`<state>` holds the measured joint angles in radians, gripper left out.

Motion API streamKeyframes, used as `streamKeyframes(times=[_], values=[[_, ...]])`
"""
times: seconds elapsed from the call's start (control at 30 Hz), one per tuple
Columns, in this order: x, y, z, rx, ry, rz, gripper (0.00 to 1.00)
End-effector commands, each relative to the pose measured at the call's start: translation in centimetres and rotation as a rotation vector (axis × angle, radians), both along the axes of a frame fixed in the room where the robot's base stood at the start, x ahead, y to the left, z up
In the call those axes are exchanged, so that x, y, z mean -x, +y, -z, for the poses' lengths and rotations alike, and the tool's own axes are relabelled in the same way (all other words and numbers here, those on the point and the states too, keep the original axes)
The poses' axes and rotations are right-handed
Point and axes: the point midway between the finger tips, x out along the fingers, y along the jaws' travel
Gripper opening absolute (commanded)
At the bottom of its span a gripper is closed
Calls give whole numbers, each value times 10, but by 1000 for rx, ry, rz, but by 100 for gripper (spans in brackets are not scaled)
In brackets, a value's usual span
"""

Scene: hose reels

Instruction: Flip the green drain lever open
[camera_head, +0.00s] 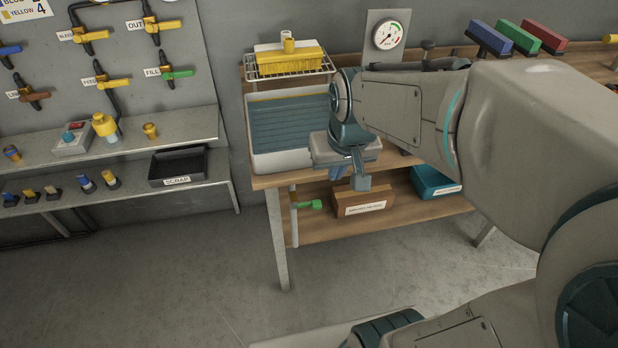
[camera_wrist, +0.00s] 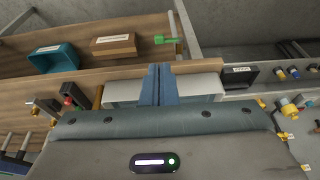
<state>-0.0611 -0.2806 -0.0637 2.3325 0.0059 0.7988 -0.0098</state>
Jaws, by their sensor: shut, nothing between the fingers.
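The green drain lever (camera_head: 312,205) sits on a thin vertical pipe (camera_head: 294,215) under the left end of the wooden bench. Its handle points sideways to the right, away from the pipe. In the wrist view the green lever (camera_wrist: 165,39) shows just beyond the fingertips. My gripper (camera_head: 361,184) is shut and empty, pointing down in front of the bench's edge, up and to the right of the lever. In the wrist view the fingers of my gripper (camera_wrist: 158,68) lie together. I see no contact between the fingers and the lever.
A brown labelled box (camera_head: 358,198) and a teal bin (camera_head: 433,183) stand on the lower shelf, right of the lever. A white basin (camera_head: 264,160) sits above. Another green lever, by the FILL label (camera_head: 152,72), is on the wall panel. The floor before the bench is clear.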

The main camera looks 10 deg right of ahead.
Motion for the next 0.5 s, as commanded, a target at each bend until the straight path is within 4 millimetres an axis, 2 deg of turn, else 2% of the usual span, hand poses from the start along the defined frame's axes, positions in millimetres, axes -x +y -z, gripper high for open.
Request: streamKeyframes(times=[0.03,0.2,0.33,0.5], values=[[-19,1,32,0,8,-1,0],[-68,0,79,7,8,3,0],[-92,-1,103,15,6,5,0],[-105,-1,112,20,2,6,0]])
